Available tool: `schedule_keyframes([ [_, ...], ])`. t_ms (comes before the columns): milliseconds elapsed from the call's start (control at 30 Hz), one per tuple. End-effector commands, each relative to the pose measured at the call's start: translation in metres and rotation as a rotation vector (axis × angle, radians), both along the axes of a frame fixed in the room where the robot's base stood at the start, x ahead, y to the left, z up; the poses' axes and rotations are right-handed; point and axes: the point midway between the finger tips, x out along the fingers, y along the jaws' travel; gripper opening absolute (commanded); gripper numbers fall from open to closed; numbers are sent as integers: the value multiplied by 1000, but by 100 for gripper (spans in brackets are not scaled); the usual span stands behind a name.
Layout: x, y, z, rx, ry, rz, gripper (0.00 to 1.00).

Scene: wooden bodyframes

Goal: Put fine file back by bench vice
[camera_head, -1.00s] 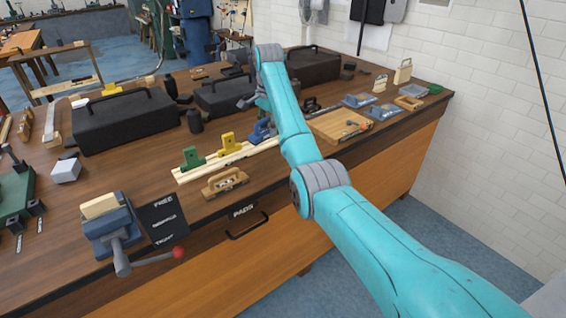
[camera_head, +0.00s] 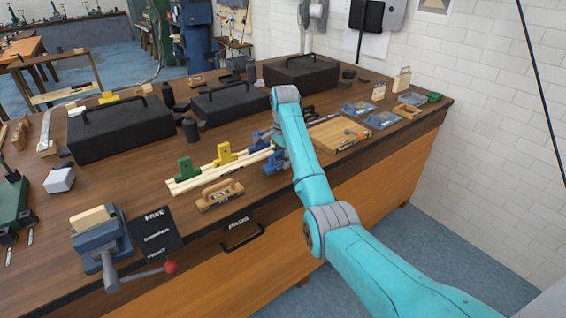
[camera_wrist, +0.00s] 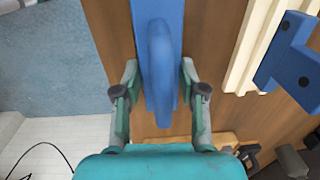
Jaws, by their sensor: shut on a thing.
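My gripper (camera_wrist: 160,72) has its fingers on both sides of a blue tool (camera_wrist: 160,45), a long flat body with a rounded ridge along it, in the wrist view. Whether this is the fine file I cannot tell; no label shows. In the head view a blue piece (camera_head: 272,166) shows beside the end of my arm, near the bench's front edge; my fingers are mostly hidden there. The bench vice (camera_head: 100,240) is blue-grey with a pale wooden block in its jaws and a red-knobbed handle, at the front left of the bench, well apart from my gripper.
Pale wooden strips (camera_head: 205,177) with green, yellow and blue clamps lie just behind my gripper. A wooden block with a handle (camera_head: 220,195) and a black lettered card (camera_head: 156,231) lie between it and the vice. Black cases (camera_head: 120,135) stand behind.

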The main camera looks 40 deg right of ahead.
Motion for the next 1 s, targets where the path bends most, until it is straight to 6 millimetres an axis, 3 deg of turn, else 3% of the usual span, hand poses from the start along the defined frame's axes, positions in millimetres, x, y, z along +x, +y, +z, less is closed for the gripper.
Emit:
schedule_keyframes([
  [133, -1, 4, -17, 0, 0, -1, 0],
  [500, -1, 4, -20, 0, 0, -2, 0],
  [533, -1, 4, -20, 0, 0, -2, 49],
  [600, -1, 4, -20, 0, 0, -2, 66],
  [1000, -1, 3, -15, -1, -2, -2, 66],
])
